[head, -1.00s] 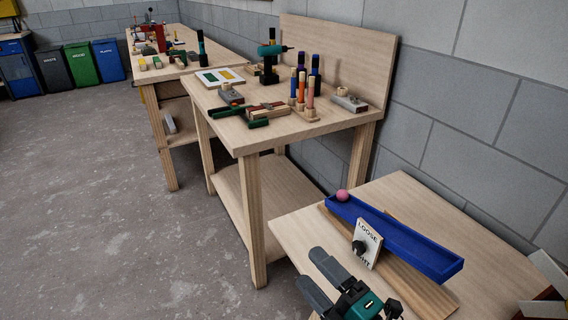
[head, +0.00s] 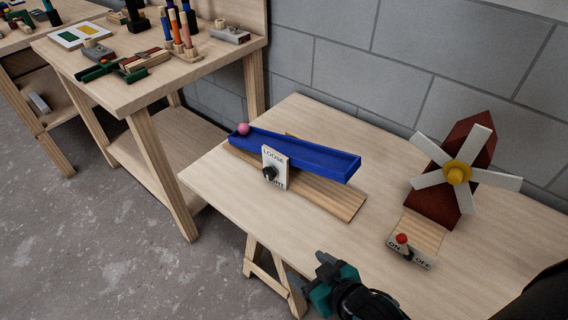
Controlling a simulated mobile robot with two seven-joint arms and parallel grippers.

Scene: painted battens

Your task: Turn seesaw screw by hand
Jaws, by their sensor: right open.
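The seesaw is a blue trough (head: 310,158) on a wooden base board (head: 335,197) on the near table. A pink ball (head: 243,129) rests at the trough's left end, which sits close to the board; the right end stands clear above it. A white plate (head: 280,163) on the front reads LOOSE at the top, with lower lettering partly hidden. A black knob (head: 269,173) sits on the plate. My right gripper (head: 328,266) is open at the bottom, at the table's near edge, in front of the knob and apart from it. My left gripper is out of view.
A toy windmill (head: 452,175) with an ON/OFF switch (head: 408,253) stands on the table's right. The tabletop (head: 340,120) between it and the seesaw is clear. A second workbench (head: 125,88) with tools stands at the left. A grey block wall is behind.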

